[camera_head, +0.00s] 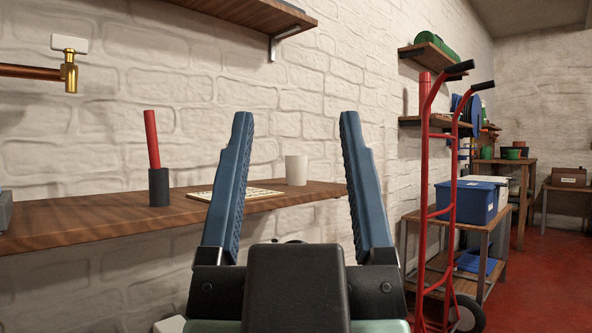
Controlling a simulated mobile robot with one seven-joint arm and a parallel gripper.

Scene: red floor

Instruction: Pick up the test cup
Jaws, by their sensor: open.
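A small white cup (296,170) stands upright on a brown wooden wall shelf (110,214), near the shelf's right end. It is the only cup I can make out. My gripper (296,120) is in the foreground with its two blue fingers spread wide. The cup shows in the gap between the fingers, beyond them and apart from both. Nothing is held between the fingers.
On the shelf are a cream patterned board (236,192) left of the cup and a dark holder (159,187) with a red stick (152,140). A red hand truck (446,205) stands to the right, before a bench with a blue bin (467,201). Red floor (545,275) lies open at far right.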

